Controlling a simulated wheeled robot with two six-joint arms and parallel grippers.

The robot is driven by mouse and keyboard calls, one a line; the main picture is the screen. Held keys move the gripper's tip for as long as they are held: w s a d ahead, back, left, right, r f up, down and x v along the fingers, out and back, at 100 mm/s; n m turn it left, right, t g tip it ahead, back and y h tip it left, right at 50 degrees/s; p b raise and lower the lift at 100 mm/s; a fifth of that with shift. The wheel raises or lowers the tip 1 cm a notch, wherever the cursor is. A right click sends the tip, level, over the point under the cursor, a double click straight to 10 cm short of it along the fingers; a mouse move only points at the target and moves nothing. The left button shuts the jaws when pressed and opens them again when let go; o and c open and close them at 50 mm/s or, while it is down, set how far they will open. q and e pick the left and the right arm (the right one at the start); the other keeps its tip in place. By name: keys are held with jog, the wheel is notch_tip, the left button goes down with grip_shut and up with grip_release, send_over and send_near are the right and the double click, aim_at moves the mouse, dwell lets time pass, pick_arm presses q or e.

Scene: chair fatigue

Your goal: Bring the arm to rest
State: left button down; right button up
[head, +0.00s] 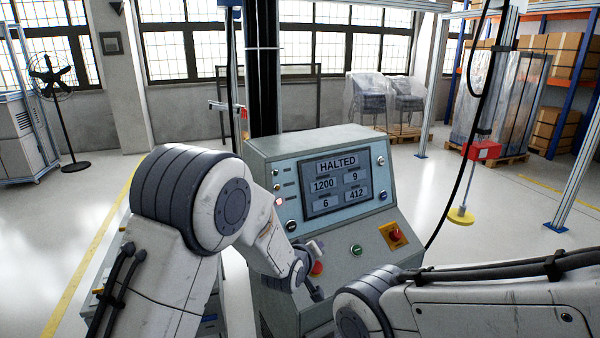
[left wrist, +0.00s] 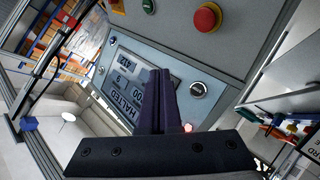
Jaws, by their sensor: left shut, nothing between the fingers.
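My left arm reaches in from the left in the head view, its gripper (head: 314,290) low in front of the control panel (head: 268,178). In the left wrist view the dark fingers (left wrist: 160,78) are together and empty, with the panel behind them. I cannot tell how far the fingertips are from the panel. The panel's screen (head: 345,183) reads HALTED, with 1200, 9, 6 and 412 below. My right arm (head: 480,300) crosses the lower right of the head view; its gripper is out of view.
Wrapped chairs (head: 385,97) stand behind.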

pick_arm(q)
jog(key=s+a+r+m+g+y, duration=0.1)
jog(key=s+m+g, duration=0.3)
jog(key=s, duration=0.9)
jog(key=s+a+r+m+g+y, duration=0.1)
jog(key=s+a+m+g, duration=0.3)
jog(key=s, duration=0.9)
jog(key=s+a+r+m+g+y, duration=0.1)
jog(key=s+a+m+g, duration=0.2)
jog(key=s, duration=1.1)
jog(key=shift+a+m+g+y, duration=0.3)
jog(key=shift+m+g, duration=0.2)
jog(key=shift+m, duration=0.1)
jog(key=shift+r, duration=0.1)
